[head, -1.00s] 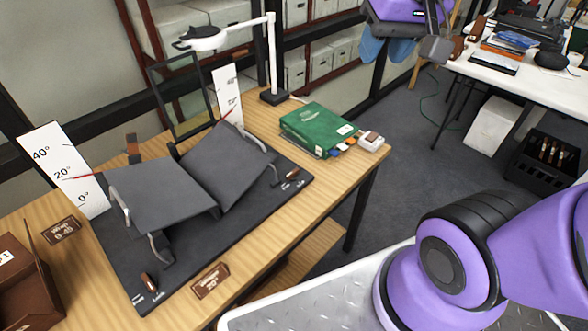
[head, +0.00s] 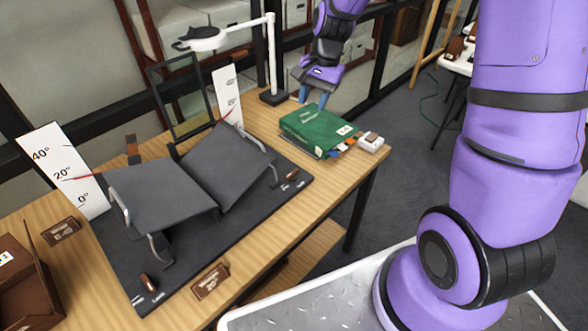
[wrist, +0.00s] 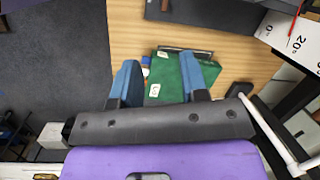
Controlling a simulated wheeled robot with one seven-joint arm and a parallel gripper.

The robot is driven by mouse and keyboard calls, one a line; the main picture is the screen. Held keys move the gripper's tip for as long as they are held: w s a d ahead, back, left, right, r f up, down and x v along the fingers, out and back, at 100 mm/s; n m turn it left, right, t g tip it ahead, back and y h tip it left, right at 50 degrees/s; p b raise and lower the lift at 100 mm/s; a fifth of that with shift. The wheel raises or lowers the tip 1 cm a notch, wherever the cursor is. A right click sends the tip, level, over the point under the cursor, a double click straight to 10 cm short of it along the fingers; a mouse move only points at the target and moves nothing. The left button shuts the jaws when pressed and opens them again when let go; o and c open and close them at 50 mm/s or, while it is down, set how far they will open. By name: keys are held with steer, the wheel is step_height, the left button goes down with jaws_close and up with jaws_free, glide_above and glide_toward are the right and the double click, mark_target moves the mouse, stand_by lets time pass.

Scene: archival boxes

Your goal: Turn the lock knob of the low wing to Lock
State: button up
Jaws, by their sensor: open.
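A dark grey book cradle has two wings on a black base (head: 190,272). The left wing (head: 160,193) lies flatter; the right wing (head: 226,165) slopes more steeply. A small brown knob (head: 149,284) sits at the base's front left corner, with tiny white lettering beside it. Another brown knob (head: 292,175) sits at the right end of the base. The exact knob settings are too small to read. My gripper (head: 313,97) is open and empty, with blue fingers above the back of the green book, away from both knobs. It also shows in the wrist view (wrist: 159,72).
A green book (head: 318,131) with coloured tabs and a small white box (head: 370,143) lie right of the cradle. A white lamp (head: 271,60) stands behind. Angle scales (head: 64,170) flank the cradle. A brown box (head: 22,285) is at the left; brown plaques (head: 210,281) lie on the table.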

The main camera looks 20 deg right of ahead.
mark_target(293, 172)
steer(key=a+f+m, duration=0.1)
steer(key=f, duration=0.7)
steer(key=w+a+f+m+g+y, duration=0.1)
steer(key=a+f, duration=0.1)
steer(key=f, duration=0.6)
steer(key=w+a+f+m, duration=0.1)
steer(key=f+m, duration=0.1)
steer(key=f, duration=0.7)
steer(key=shift+a+g, duration=0.15)
steer(key=shift+g, duration=0.15)
steer(key=shift+y, duration=0.3)
jaws_close()
